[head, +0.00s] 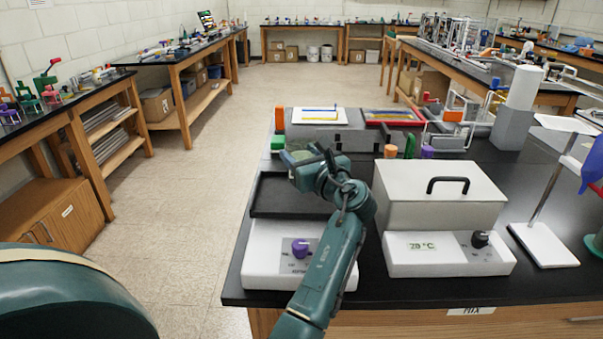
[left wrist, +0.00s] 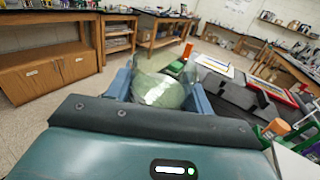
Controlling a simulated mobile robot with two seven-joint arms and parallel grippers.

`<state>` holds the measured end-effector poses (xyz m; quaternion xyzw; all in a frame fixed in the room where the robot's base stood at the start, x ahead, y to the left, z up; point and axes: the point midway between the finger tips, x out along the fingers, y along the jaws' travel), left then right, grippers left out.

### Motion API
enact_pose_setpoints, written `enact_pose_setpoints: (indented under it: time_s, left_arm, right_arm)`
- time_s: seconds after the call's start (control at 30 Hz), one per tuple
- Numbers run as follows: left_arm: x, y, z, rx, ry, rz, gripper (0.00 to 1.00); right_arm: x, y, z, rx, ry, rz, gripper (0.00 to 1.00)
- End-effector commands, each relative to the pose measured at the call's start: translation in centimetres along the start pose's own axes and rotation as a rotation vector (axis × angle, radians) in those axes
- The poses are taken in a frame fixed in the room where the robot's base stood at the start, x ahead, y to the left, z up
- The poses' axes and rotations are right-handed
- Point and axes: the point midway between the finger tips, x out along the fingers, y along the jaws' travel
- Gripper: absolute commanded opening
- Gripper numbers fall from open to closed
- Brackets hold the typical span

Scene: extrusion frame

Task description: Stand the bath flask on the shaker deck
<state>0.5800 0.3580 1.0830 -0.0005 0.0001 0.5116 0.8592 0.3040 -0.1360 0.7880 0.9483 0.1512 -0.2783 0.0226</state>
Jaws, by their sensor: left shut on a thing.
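My left gripper (head: 306,160) is shut on the bath flask (head: 295,157), a clear vessel with pale green content. The flask also shows between the two blue fingers in the left wrist view (left wrist: 160,92). In the head view the flask is at the far edge of the black shaker deck (head: 275,198), partly hidden by the gripper. I cannot tell whether its base touches anything. The shaker (head: 268,252) is a white box with a purple knob. The bath (head: 440,200), right of it, has its grey lid on and reads about 20 °C. My right gripper is not in view.
Behind the deck are a green block (head: 278,143), a white tray with coloured strips (head: 319,115), a red tray (head: 394,115) and an orange-topped bottle (head: 390,151). A stand (head: 543,243) is right of the bath. The near deck is bare.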

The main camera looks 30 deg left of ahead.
Motion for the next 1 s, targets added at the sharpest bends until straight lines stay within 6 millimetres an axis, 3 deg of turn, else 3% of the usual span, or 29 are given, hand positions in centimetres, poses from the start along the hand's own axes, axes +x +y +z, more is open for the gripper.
enact_pose_setpoints:
  time_s: [0.23, 0.7, 0.73, 1.0]
  left_arm:
    - [0.0, 0.0, -3.7, 0.004, 0.0, -0.001, 0.28]
    - [0.0, 0.0, -4.4, 0.003, -0.001, -0.001, 0.28]
    - [0.0, 0.0, -4.4, 0.002, 0.0, -0.001, 0.53]
    - [0.0, 0.0, -4.4, 0.002, 0.0, -0.001, 0.73]
  right_arm:
    - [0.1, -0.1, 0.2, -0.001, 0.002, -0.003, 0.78]
    - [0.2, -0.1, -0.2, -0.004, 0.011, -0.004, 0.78]
    - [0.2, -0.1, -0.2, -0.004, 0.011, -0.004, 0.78]
    - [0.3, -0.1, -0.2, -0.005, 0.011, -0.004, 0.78]
